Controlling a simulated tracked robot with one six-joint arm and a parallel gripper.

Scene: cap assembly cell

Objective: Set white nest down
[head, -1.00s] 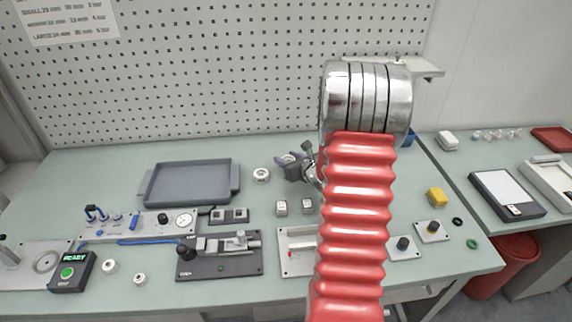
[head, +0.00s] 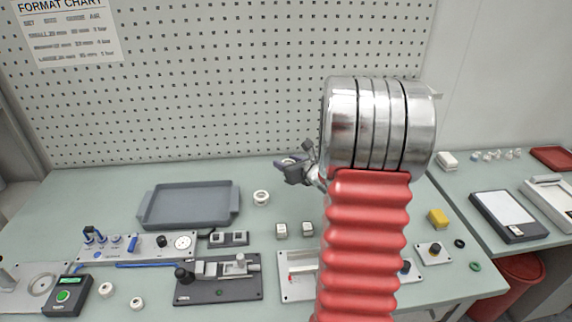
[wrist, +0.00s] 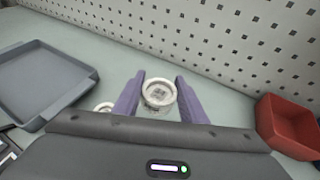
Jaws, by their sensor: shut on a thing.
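My gripper (head: 290,172) is over the back part of the bench, to the right of the grey tray. In the wrist view its two purple fingers (wrist: 158,98) are shut on a round white nest (wrist: 158,92), which shows a pale rim and a greyish centre. The held nest cannot be made out in the head view. Whether it touches the bench is unclear. A second white ring-shaped part (head: 261,197) stands on the bench in front and left of my gripper. It also shows partly in the wrist view (wrist: 104,107), beside the left finger.
The grey tray (head: 150,217) lies to the left, and a red bin (wrist: 288,126) stands right of my gripper in the wrist view. The pegboard (head: 220,80) rises behind the bench.

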